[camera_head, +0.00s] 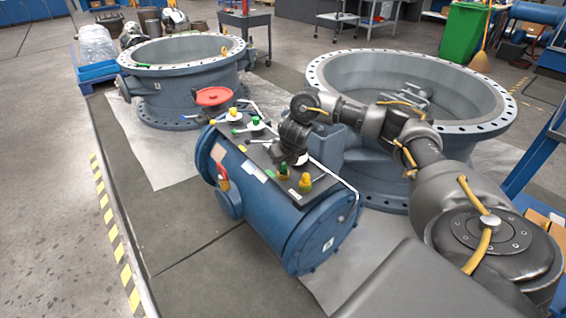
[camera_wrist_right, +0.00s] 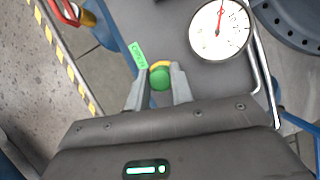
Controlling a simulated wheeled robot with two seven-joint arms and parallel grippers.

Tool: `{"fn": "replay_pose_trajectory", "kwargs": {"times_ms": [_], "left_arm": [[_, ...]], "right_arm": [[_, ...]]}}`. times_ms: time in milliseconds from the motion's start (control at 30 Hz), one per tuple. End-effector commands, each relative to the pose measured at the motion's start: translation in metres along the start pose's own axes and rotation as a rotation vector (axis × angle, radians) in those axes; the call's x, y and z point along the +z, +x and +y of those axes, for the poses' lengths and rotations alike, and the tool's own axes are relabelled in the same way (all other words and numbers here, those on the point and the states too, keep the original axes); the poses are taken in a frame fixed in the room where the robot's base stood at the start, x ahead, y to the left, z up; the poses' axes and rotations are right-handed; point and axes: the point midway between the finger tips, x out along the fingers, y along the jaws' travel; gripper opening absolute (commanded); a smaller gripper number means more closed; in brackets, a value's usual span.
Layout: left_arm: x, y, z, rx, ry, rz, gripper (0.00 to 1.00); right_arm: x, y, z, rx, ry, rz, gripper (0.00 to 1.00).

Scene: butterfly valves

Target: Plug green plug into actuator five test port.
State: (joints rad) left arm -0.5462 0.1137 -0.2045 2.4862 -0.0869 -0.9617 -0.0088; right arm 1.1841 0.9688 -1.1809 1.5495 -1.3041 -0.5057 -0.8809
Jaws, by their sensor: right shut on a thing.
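My right gripper (camera_head: 291,159) is low over the dark top plate of a blue actuator (camera_head: 262,205). In the right wrist view, the two grey fingers of that gripper (camera_wrist_right: 158,90) are shut on the round green plug (camera_wrist_right: 160,80). A yellow rim shows just beyond the plug; whether plug and rim are joined or apart I cannot tell. A green label tag (camera_wrist_right: 138,55) with writing too small to read lies beside it. In the head view, small green-and-yellow fittings (camera_head: 305,183) stand on the plate by the gripper. My left gripper is not in view.
A white dial gauge (camera_wrist_right: 219,30) with a red needle is near the plug. A silver rail (camera_head: 335,172) runs along the plate's edge. Large flanged valve bodies (camera_head: 185,50) stand behind. The floor at left is clear.

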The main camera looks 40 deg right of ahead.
Motion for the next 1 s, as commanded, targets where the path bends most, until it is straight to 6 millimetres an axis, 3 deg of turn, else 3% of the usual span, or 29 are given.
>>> {"fn": "replay_pose_trajectory", "kwargs": {"times_ms": [1000], "left_arm": [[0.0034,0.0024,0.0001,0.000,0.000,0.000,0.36]], "right_arm": [[-0.0038,0.0075,-0.0001,0.000,-0.001,0.001,0.03]]}}
